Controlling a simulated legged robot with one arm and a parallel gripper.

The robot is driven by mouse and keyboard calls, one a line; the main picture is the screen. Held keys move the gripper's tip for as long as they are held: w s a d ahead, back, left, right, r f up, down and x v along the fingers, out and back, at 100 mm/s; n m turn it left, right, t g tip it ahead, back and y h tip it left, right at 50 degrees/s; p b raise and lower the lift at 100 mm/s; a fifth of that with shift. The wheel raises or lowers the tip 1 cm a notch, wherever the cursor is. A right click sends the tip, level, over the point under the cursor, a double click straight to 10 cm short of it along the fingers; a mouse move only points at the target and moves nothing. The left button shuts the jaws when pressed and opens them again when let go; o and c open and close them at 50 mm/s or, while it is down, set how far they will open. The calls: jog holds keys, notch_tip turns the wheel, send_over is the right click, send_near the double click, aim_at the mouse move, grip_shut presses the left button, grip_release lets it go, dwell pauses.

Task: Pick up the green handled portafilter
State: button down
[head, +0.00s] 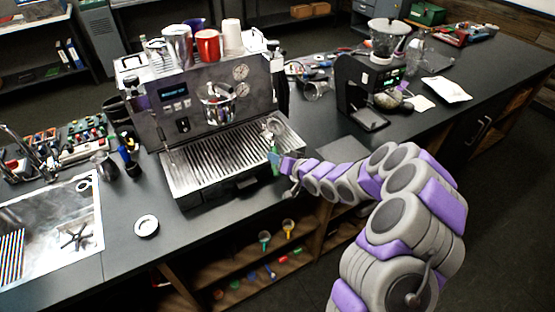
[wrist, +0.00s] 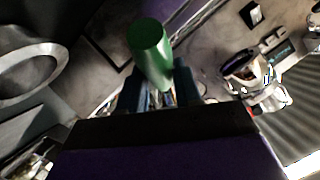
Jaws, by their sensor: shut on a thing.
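The green handle of the portafilter (wrist: 148,50) stands out from between the jaws of my gripper (wrist: 158,98) in the wrist view. My gripper is shut on this handle. In the head view, my gripper (head: 281,160) is at the front right of the espresso machine (head: 205,95), above its drip tray edge. A small part of the green handle (head: 275,168) shows there beside the jaws.
A slatted drip tray (head: 225,155) lies below and left of my gripper. A black grinder (head: 368,85) stands to the right. A white ring (head: 146,226) lies on the dark counter (head: 185,235). Cups stand on the machine's top. Shelves below hold small colored tools.

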jog(key=shift+r, duration=0.95)
jog(key=s+f+p+v, duration=0.2)
jog(key=f+v, duration=0.1)
jog(key=v, duration=1.3)
jog(key=shift+a, duration=0.3)
jog(key=shift+f, duration=0.1)
jog(key=c, duration=1.4)
grip_release()
jog(key=shift+w, duration=0.1)
grip_shut()
